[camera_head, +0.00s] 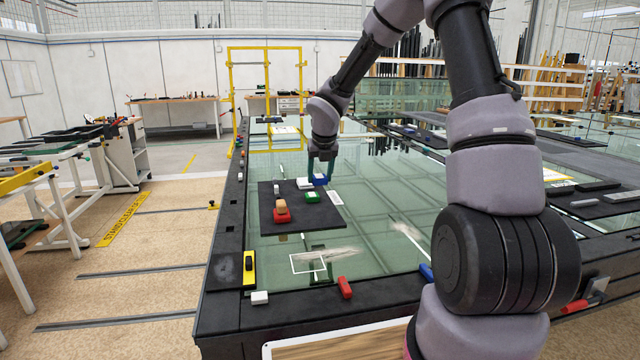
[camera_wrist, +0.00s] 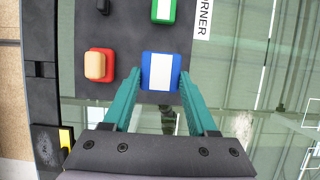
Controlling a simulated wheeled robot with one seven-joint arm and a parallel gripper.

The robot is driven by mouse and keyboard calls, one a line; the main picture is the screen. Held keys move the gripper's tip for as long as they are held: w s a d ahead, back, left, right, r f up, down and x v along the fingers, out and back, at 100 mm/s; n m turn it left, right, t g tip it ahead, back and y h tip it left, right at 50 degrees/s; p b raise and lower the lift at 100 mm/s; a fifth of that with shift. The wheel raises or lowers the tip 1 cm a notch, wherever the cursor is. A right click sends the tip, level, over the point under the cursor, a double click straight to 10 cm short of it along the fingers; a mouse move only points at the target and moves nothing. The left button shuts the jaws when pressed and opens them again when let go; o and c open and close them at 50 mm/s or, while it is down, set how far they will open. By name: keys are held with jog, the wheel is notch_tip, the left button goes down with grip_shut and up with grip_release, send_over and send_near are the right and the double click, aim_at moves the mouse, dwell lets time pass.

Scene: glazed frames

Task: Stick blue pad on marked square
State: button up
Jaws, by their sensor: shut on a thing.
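In the wrist view my gripper (camera_wrist: 160,78) is shut on the blue pad (camera_wrist: 161,72), one finger at each side. I cannot tell how high the pad is above the mat. The marked square (camera_head: 308,263) is a white outline on the glass near the table's front, in front of the mat and apart from the pad.
A red block (camera_head: 345,287) and a white block (camera_head: 260,297) lie near the marked square. A yellow tool (camera_head: 249,266) lies at the left edge.

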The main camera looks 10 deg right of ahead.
jog(key=shift+r, duration=1.45)
